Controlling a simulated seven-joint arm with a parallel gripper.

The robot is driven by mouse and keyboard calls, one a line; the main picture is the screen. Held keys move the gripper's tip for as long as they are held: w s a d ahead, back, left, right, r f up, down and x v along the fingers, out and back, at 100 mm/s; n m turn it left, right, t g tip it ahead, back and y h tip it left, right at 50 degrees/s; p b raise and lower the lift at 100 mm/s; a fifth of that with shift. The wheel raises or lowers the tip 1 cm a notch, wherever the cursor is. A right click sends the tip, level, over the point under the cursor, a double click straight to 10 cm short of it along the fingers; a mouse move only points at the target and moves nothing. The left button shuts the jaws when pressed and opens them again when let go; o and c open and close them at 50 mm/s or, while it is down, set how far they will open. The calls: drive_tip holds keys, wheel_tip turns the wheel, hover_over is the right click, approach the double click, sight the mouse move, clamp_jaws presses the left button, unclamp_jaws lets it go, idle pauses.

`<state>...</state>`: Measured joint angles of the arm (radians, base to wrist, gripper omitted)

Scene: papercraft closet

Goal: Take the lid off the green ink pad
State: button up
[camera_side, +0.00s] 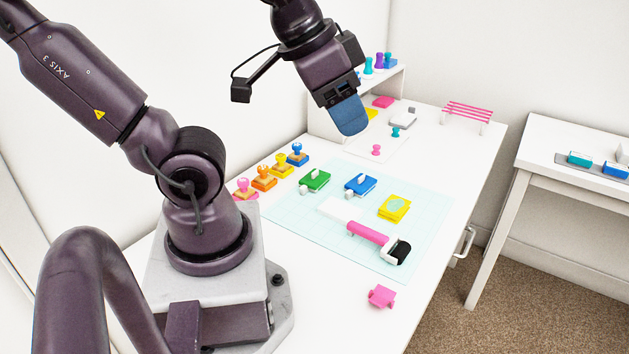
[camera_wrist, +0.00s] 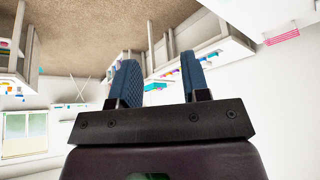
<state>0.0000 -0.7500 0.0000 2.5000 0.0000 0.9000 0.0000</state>
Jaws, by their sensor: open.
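The green ink pad (camera_side: 314,182) lies on the pale cutting mat in the side view, left of the blue ink pad (camera_side: 360,184). My gripper (camera_side: 352,118) is high above the table, behind and to the right of the green pad in the picture, touching nothing. In the wrist view its two blue fingers (camera_wrist: 160,84) stand apart with nothing between them. The wrist view looks out across the room, and I cannot make out the green pad there.
Several stamps, including a blue one (camera_side: 297,153), stand in a row left of the green pad. A yellow pad (camera_side: 394,208) and a pink-handled roller (camera_side: 378,242) lie to the right on the cutting mat (camera_side: 290,213).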

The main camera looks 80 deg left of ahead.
idle(0.3)
drive_tip(key=o, duration=0.9)
drive_tip(key=n+g, duration=0.6)
drive_tip(key=n, duration=0.3)
hover_over(315, 171)
wheel_tip(315, 171, down, 21)
wheel_tip(315, 171, down, 13)
drive_tip(key=shift+r, duration=0.15)
